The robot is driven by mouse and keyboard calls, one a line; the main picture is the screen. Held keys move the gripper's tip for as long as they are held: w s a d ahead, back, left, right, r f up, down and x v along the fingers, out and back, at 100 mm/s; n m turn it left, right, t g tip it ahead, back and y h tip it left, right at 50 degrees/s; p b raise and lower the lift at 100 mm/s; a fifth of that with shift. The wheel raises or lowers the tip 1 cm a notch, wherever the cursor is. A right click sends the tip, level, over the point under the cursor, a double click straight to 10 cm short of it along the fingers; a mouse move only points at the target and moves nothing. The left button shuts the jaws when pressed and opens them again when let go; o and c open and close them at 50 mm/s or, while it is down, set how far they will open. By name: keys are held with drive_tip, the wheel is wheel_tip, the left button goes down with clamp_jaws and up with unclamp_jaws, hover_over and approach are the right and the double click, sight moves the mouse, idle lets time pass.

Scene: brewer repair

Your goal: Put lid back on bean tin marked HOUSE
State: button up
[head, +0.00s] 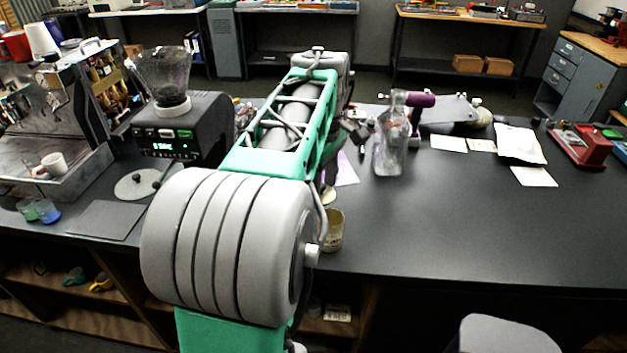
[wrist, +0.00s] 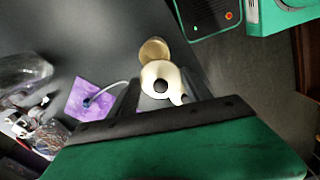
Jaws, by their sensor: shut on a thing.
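My gripper (wrist: 160,97) is shut on a round cream lid (wrist: 152,74) with a dark knob in the wrist view. The lid's cream edge also shows beside my arm in the head view (head: 328,195). A tan, open-looking tin (wrist: 153,48) is just beyond the lid in the wrist view, partly covered by it. In the head view the tin (head: 334,232) stands near the bench's front edge, partly behind my arm. Its marking is not readable. I cannot tell whether lid and tin touch. My fingers are hidden behind the arm in the head view.
A grinder (head: 190,128) and a coffee machine (head: 50,110) stand at the left.

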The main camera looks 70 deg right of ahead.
sight(332, 197)
drive_tip(key=shift+s+d+r, duration=0.15)
drive_tip(key=shift+s+r, duration=0.05)
drive_tip(key=shift+s, duration=0.9)
wheel_tip(332, 197, down, 6)
drive_tip(key=b, duration=0.5)
drive_tip(key=shift+f, duration=0.1)
drive_tip(key=shift+s+p, duration=0.15)
drive_tip(key=shift+p, duration=0.15)
drive_tip(key=shift+f, duration=0.2)
idle(1.0)
drive_tip(key=o, duration=1.4)
drive_tip(key=shift+o, duration=0.5)
